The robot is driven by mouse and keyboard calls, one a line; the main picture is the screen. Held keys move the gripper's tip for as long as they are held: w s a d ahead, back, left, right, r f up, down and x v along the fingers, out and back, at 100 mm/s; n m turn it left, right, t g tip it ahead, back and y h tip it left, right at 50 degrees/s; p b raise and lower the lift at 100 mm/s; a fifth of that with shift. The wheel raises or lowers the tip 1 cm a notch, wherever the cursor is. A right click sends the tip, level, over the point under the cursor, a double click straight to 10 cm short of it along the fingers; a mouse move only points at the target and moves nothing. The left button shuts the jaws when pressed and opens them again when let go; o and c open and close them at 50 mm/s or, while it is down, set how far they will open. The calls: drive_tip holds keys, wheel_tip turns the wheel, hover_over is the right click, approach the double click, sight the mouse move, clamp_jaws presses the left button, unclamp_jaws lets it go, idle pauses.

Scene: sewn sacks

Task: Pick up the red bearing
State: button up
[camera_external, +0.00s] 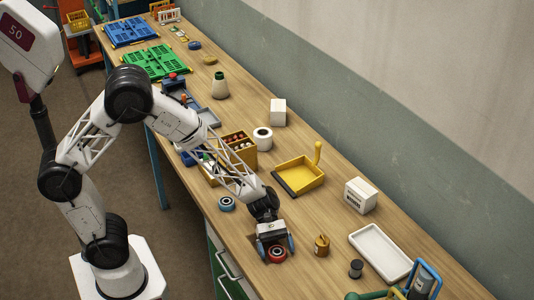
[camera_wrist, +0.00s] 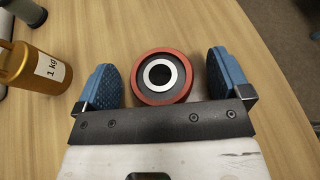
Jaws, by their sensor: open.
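The red bearing (camera_wrist: 161,76) is a ring with a red outer rim, a dark inner band and a pale ring around its centre hole. It lies flat on the wooden table. In the external view the red bearing (camera_external: 277,254) is near the table's front edge, right under my gripper. My gripper (camera_wrist: 163,80) is open, with one blue finger pad on each side of the bearing. A small gap shows between the bearing and each pad. In the external view my gripper (camera_external: 276,247) reaches down to the bearing.
A brass 1 kg weight (camera_wrist: 38,68) stands left of my gripper in the wrist view, and the weight (camera_external: 321,245) also shows in the external view. A blue bearing (camera_external: 227,204), a dark spool (camera_external: 356,268), a white tray (camera_external: 359,232) and a yellow dustpan (camera_external: 318,172) are nearby.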

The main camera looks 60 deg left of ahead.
sight(276, 250)
drive_tip(key=c, duration=1.2)
drive_tip(key=shift+r, duration=0.1)
drive_tip(key=shift+r, duration=0.8)
wheel_tip(276, 250, up, 2)
drive_tip(key=shift+r, duration=0.1)
drive_tip(key=s+a, duration=0.4)
drive_tip(key=s, duration=0.3)
drive_tip(key=s+a+r, duration=0.1)
drive_tip(key=s+a, duration=0.3)
drive_tip(key=s, duration=0.3)
